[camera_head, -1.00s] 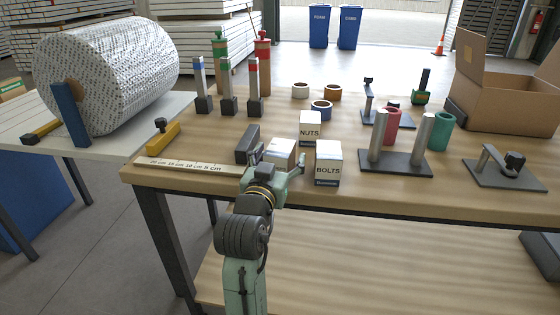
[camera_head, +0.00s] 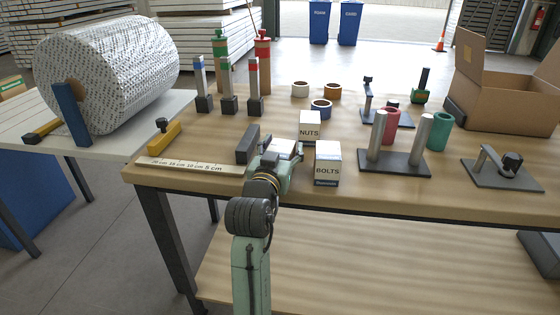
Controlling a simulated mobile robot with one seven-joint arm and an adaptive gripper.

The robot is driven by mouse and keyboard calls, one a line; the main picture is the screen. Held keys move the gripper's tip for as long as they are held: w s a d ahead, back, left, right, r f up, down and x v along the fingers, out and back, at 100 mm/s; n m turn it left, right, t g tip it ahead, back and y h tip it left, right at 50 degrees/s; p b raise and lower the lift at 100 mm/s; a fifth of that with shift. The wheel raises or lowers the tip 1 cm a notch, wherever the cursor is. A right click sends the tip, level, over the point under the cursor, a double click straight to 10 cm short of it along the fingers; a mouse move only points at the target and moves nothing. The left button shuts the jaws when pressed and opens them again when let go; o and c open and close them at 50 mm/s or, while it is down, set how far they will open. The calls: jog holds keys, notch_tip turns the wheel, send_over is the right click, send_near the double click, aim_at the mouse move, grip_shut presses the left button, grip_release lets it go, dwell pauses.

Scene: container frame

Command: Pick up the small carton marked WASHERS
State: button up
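A small white carton (camera_head: 284,147) stands on the workbench, mostly hidden behind my gripper; only its top and a little of its far part show, and its label is not visible. My gripper (camera_head: 281,156) reaches in from the front, with its fingers at the left and right of this carton. I cannot tell whether they touch or press it. Two similar cartons show their labels: NUTS (camera_head: 310,126) just behind to the right, and BOLTS (camera_head: 327,164) close by my gripper's right side. No WASHERS lettering can be read.
A dark block (camera_head: 247,144) stands close to the left of my gripper, beside a ruler (camera_head: 190,166). A stand with two metal posts (camera_head: 394,163) is to the right. An open cardboard box (camera_head: 505,100) is at far right.

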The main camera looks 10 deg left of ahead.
jog(key=c, duration=0.7)
jog(key=shift+r, duration=0.2)
